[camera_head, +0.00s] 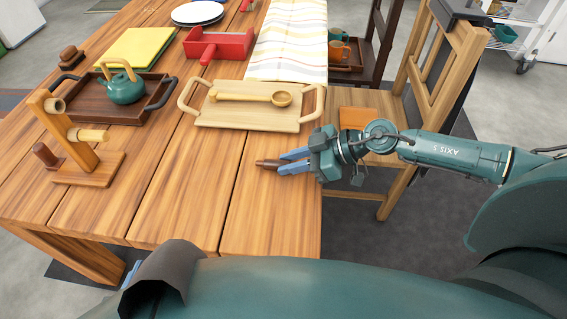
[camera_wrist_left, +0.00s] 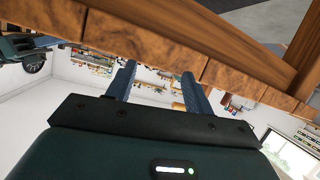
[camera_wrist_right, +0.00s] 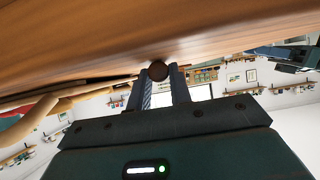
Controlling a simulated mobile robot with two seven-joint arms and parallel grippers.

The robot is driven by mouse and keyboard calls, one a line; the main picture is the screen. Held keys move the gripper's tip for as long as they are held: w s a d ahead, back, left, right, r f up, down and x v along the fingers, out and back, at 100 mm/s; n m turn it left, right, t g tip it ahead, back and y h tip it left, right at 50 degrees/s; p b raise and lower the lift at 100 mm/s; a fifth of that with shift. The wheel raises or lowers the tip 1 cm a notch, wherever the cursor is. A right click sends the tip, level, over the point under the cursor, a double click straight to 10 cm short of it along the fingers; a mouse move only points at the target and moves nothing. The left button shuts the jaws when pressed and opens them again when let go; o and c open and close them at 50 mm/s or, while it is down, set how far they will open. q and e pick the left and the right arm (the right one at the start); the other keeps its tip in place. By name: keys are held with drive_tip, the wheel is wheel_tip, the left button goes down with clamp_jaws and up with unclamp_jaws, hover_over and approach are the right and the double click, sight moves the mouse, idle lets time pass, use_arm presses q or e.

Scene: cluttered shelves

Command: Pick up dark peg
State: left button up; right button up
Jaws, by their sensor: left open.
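A dark brown peg (camera_head: 265,163) lies near the front right corner of the wooden table. My right gripper (camera_head: 281,164) reaches in from the right, low over the table, its blue fingers on either side of the peg's near end. In the right wrist view the peg's round dark end (camera_wrist_right: 158,70) shows between the fingertips; I cannot tell whether they press on it. My left gripper (camera_wrist_left: 158,78) shows only in its wrist view, open and empty, near the table's edge.
A light wooden tray (camera_head: 225,118) with a ladle (camera_head: 250,97) lies beyond the right gripper. A dark tray (camera_head: 100,105) with a teapot (camera_head: 122,88) is farther left. A chair (camera_head: 400,100) stands at the right. The table's front middle is clear.

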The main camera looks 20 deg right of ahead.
clamp_jaws()
drive_tip(key=shift+r+p, duration=0.55)
drive_tip(key=shift+p, duration=0.15)
drive_tip(key=shift+r+p, duration=0.55)
drive_tip(key=shift+p, duration=0.35)
use_arm(q)
drive_tip(key=shift+d+g+p, duration=0.4)
drive_tip(key=shift+d+g, duration=0.3)
use_arm(e)
drive_tip(key=shift+r, duration=0.25)
use_arm(q)
drive_tip(key=shift+w+r+p, duration=0.15)
drive_tip(key=shift+w+p, duration=0.1)
drive_tip(key=shift+p, duration=0.15)
use_arm(e)
drive_tip(key=shift+r, duration=0.25)
use_arm(q)
drive_tip(key=shift+w+r+p, duration=0.1)
drive_tip(key=shift+r+p, duration=0.4)
drive_tip(key=shift+p, duration=0.25)
use_arm(e)
drive_tip(key=shift+r, duration=0.5)
drive_tip(key=r+p, duration=0.1)
drive_tip(key=p, duration=0.2)
drive_tip(key=shift+r, duration=0.4)
use_arm(q)
drive_tip(key=shift+s+r+m+g, duration=0.3)
drive_tip(key=shift+r+m, duration=0.2)
drive_tip(key=shift+r, duration=0.1)
